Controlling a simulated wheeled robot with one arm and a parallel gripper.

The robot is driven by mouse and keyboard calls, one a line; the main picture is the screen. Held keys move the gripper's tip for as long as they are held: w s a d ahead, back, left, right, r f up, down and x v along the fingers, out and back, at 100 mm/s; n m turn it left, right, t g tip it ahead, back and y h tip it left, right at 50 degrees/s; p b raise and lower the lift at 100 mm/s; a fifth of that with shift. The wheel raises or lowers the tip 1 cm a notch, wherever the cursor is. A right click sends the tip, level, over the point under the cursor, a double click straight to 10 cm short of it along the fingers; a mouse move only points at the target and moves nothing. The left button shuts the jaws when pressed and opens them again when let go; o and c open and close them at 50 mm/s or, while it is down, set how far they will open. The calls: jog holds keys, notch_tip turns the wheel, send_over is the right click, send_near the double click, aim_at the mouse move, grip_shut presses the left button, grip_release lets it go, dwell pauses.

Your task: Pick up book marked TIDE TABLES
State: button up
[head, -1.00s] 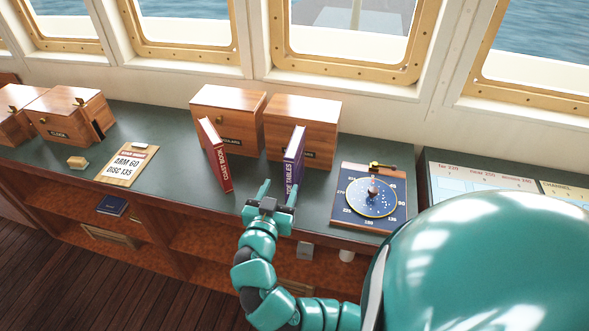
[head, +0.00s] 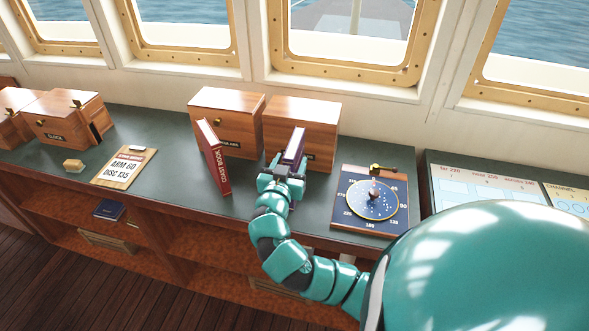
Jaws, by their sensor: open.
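The purple TIDE TABLES book (head: 295,144) stands upright on the counter, in front of a wooden box. My gripper (head: 287,164) is at the near end of this book, its open fingers on either side of the spine. The hand hides the lower part of the book and its title. I cannot tell whether the fingers touch the covers.
The red COAST BOOK (head: 215,158) stands just left of my gripper. Two wooden boxes, one on the left (head: 226,112) and one on the right (head: 318,118), are behind the books. A round dial board (head: 345,211) lies to the right. A clipboard (head: 112,180) lies left on the counter.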

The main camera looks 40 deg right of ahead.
jog(key=shift+p+x, duration=1.2)
jog(key=shift+x, duration=0.25)
jog(key=shift+w+d+f+p, duration=0.2)
jog(key=shift+w+d, duration=0.1)
jog(key=shift+w, duration=0.15)
jog(key=shift+w+d+f+p, duration=0.2)
jog(key=shift+w+d, duration=0.15)
jog(key=shift+w, duration=0.05)
grip_shut()
